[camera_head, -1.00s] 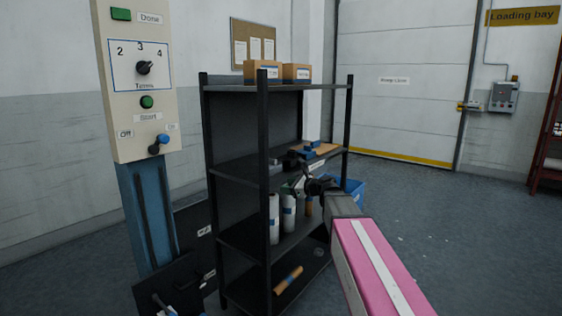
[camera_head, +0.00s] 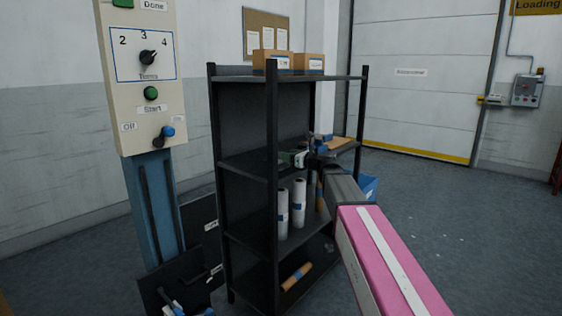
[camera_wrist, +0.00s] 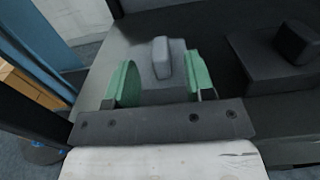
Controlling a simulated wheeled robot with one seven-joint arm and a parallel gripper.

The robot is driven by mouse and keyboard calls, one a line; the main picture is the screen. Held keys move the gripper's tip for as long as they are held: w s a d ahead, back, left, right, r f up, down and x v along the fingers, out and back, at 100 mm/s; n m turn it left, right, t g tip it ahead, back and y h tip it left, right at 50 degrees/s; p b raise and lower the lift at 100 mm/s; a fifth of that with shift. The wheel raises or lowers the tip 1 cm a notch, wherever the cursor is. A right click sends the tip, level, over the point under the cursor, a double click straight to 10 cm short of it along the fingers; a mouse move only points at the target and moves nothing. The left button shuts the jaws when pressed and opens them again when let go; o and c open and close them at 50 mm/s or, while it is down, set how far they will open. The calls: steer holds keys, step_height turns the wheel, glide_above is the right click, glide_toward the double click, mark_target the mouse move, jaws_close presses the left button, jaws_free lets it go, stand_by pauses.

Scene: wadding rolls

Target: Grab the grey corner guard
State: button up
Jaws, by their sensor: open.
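In the wrist view a grey piece with a raised, rounded lighter block (camera_wrist: 162,60), seemingly the grey corner guard, lies between the two green fingers of my gripper (camera_wrist: 165,85). The fingers stand apart on either side of it; I cannot tell whether they touch it. In the head view my gripper (camera_head: 298,158) is at the middle shelf (camera_head: 246,166) of the black rack, and it hides most of what lies there. A dark block-shaped piece (camera_wrist: 294,42) is to the right of the gripper in the wrist view.
White rolls (camera_head: 298,203) stand on the shelf below, and a brown roll (camera_head: 297,276) lies on the bottom shelf. Cardboard boxes (camera_head: 272,62) sit on top. The rack's front post (camera_head: 272,180) is close to my gripper. A control panel (camera_head: 146,75) stands at left.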

steer(key=x, duration=0.4)
steer(key=shift+w+a, duration=0.15)
steer(key=shift+a, duration=0.05)
jaws_close()
